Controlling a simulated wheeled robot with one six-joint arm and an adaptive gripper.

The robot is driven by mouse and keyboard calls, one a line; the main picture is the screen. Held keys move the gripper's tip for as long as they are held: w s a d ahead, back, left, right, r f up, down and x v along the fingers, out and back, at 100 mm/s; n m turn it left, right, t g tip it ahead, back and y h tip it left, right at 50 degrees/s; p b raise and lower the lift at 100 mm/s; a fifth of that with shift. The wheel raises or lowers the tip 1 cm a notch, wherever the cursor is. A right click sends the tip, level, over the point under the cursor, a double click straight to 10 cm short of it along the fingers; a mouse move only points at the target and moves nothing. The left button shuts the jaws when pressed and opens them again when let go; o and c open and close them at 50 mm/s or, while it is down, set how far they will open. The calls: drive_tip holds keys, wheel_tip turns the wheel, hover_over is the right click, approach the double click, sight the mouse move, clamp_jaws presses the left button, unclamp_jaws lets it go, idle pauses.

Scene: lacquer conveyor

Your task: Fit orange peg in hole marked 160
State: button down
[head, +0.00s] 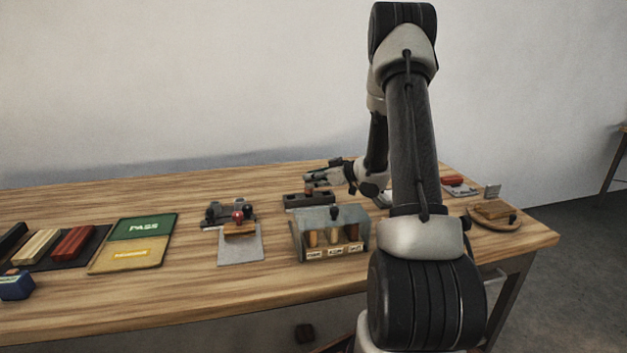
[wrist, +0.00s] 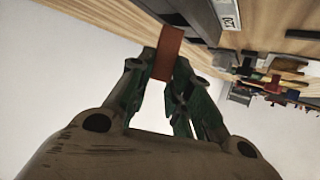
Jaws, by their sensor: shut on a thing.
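My gripper (wrist: 167,62) is shut on an orange-brown peg (wrist: 168,52) in the wrist view. The peg sticks out beyond the fingertips toward a dark grey block (wrist: 196,14). Whether the peg touches the block cannot be told. A white label reading 120 (wrist: 229,14) is on a grey face beside that block. In the head view my gripper (head: 312,184) is low over the table's back part, just above a dark block (head: 305,201). A marking of 160 and the holes cannot be made out in either view.
A grey bin (head: 360,240) with several pegs and labels stands in front of the dark block. Left of it are a stamp-like tool on a grey plate (head: 240,250) and a green and yellow PASS board (head: 110,262). A round wooden board (head: 510,226) lies at the right.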

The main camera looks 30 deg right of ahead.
drive_tip(key=shift+f, duration=0.45)
drive_tip(key=c, duration=1.3)
unclamp_jaws()
